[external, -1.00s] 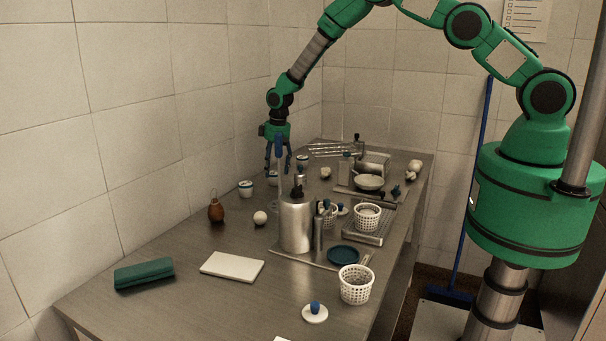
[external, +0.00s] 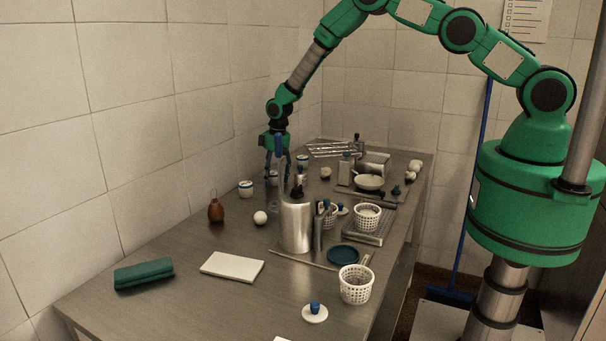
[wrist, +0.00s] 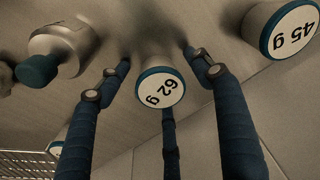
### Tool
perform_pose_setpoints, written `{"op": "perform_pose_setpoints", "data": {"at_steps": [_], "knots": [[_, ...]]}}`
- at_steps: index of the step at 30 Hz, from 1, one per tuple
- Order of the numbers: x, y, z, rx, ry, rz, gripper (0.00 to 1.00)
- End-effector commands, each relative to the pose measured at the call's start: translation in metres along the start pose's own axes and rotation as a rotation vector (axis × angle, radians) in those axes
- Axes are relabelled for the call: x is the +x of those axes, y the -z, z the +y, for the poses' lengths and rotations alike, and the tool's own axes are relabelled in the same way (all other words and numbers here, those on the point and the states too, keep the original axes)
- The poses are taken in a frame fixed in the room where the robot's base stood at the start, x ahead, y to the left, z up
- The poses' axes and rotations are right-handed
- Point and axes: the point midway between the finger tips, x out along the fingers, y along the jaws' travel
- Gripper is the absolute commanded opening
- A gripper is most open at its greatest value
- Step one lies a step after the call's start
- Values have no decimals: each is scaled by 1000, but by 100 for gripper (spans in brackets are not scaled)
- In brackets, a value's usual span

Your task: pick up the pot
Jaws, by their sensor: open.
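Several small white pots with blue rims stand on the steel table. In the wrist view the pot marked "62 g" (wrist: 160,88) lies between my gripper's (wrist: 157,65) spread dark blue fingers, with gaps at the sides; I cannot tell if any finger touches it. In the external view my gripper (external: 277,174) points down near the back wall, open, and its fingers partly hide a pot (external: 271,180). A pot marked "45 g" (wrist: 291,27) stands apart at the upper right of the wrist view. Another pot (external: 302,159) stands farther back.
A metal bottle with a teal cap (wrist: 70,48) stands close beside the fingers. A tall metal cylinder (external: 297,228), white perforated baskets (external: 356,290) and a wire rack (external: 335,149) stand around. A brown ornament (external: 215,210) and white ball (external: 260,218) are in front. The tiled wall is close behind.

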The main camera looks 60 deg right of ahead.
Motion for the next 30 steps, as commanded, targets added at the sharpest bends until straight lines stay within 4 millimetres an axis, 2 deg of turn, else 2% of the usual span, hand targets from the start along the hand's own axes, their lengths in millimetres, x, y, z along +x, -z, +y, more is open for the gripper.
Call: {"op": "perform_pose_setpoints", "data": {"at_steps": [2, 9, 20, 26, 30], "knots": [[0, 0, 0, 0, 0, 0, 65], [0, 0, 0, 0, 0, 0, 17], [-2, 0, 0, 0, 0, 0, 16], [-12, 2, 0, 0, 0, 1, 16], [-26, 4, 0, 0, 0, 1, 16]]}}
